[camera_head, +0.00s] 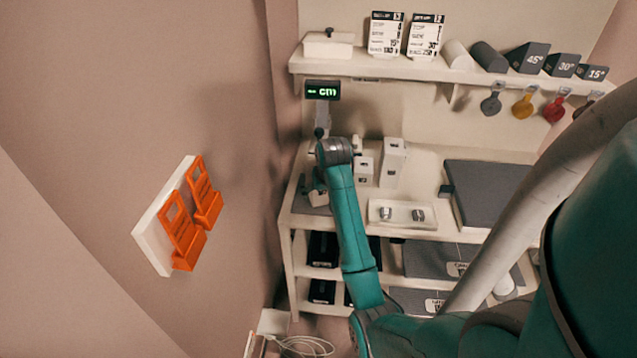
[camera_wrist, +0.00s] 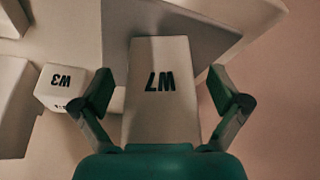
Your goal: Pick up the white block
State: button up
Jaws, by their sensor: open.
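In the wrist view, a white block (camera_wrist: 162,105) with an upside-down label that looks like W7 lies between the two fingers of my gripper (camera_wrist: 161,85). The fingers are spread, one on each side, with a visible gap to the block on both sides. A smaller white block (camera_wrist: 62,86) marked W3 is to the left of the left finger. In the head view, my arm reaches down to the left end of the table; my fingers are mostly hidden there. A small white block (camera_head: 363,170) and a tall white block (camera_head: 392,163) stand just right of my wrist.
A white tray (camera_head: 376,222) with two small metal pieces lies in front of the blocks. A dark flat slab (camera_head: 485,190) covers the table's right. A display (camera_head: 321,90) stands behind my wrist, below a wall shelf (camera_head: 420,70). An orange rack (camera_head: 187,215) hangs on the left wall.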

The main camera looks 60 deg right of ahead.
jog(key=shift+w+d+f, duration=0.2)
jog(key=shift+f, duration=0.4)
jog(key=c, duration=1.8)
jog(key=shift+r, duration=0.1)
grip_shut()
jog(key=shift+r, duration=0.1)
